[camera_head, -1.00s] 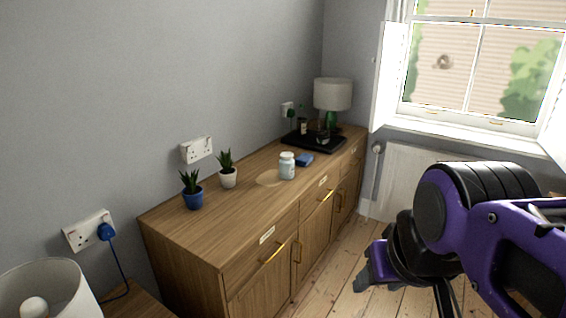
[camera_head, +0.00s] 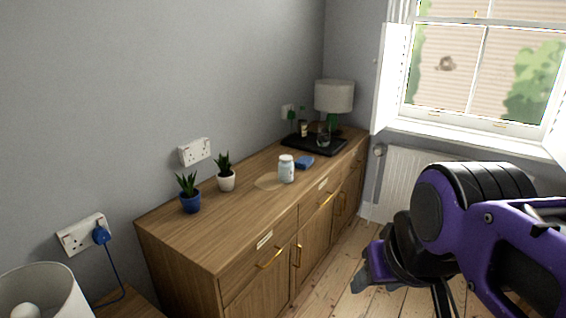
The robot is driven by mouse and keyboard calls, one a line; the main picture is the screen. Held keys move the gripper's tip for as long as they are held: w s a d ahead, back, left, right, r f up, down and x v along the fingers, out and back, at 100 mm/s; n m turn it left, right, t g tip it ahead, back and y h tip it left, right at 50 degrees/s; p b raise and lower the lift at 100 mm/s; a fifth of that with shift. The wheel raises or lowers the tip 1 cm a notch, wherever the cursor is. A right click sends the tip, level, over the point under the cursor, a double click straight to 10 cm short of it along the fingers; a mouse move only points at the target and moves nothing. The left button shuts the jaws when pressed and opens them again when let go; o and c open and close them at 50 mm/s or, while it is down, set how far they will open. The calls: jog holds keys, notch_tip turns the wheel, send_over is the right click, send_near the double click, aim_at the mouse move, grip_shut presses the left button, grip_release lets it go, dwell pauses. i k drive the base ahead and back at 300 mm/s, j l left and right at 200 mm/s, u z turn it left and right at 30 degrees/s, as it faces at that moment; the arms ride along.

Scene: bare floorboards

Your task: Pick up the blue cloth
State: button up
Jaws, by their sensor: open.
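The blue cloth (camera_head: 305,162) is a small folded blue piece lying on top of the wooden sideboard (camera_head: 220,237), just behind and right of a white bottle. My gripper (camera_head: 372,274) is at the lower right, out over the floor in front of the sideboard. It is open and well apart from the cloth. My purple and black arm hides part of the gripper.
The white bottle (camera_head: 286,168) stands close to the cloth. A black tray (camera_head: 314,145) with small items and a lamp (camera_head: 333,97) are behind it. Two potted plants, one blue (camera_head: 190,201) and one white (camera_head: 226,180), stand to the left. Floorboards (camera_head: 335,285) are clear.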

aim_at(303, 163)
jog(key=i+l+u, duration=0.1)
jog(key=i+l, duration=0.2)
jog(key=i+l+u, duration=0.25)
jog(key=i+l, duration=0.25)
jog(key=l, duration=0.15)
jog(key=i+l+u, duration=0.1)
jog(key=l, duration=0.25)
jog(key=i+l+u, duration=0.15)
jog(key=i+l, duration=0.2)
jog(key=i+l+u, duration=0.1)
jog(key=l, duration=0.35)
jog(key=i+l+u, duration=0.1)
jog(key=i+l, duration=0.2)
jog(key=l, duration=0.15)
jog(key=i+l+u, duration=0.15)
jog(key=l, duration=0.25)
jog(key=l+z, duration=0.15)
jog(key=i+l+u, duration=0.15)
jog(key=i, duration=0.2)
jog(key=i+u, duration=0.15)
jog(key=i, duration=0.15)
